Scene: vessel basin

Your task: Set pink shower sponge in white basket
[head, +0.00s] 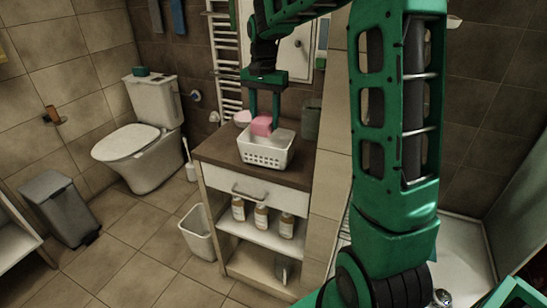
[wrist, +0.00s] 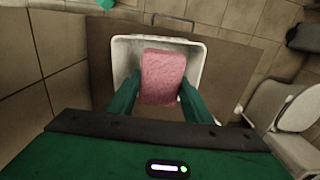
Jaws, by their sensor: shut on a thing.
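The pink shower sponge (head: 262,126) is between the fingers of my gripper (head: 264,118). In the wrist view the sponge (wrist: 163,76) is a pink block, and both green fingers of my gripper (wrist: 160,98) press on its sides. The white basket (head: 265,155) stands on the brown top of the cabinet. In the head view the sponge is at the height of the basket's back rim or a little above it. In the wrist view the sponge lies over the basket opening (wrist: 124,62). Whether it touches the basket floor is hidden.
The cabinet top (head: 222,150) has some bare room left of the basket. A pale pink-white item (head: 242,118) and a dark green container (head: 311,121) stand behind it. Bottles (head: 261,217) sit on the shelf below. A toilet (head: 145,140) and white bin (head: 198,233) are to the left.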

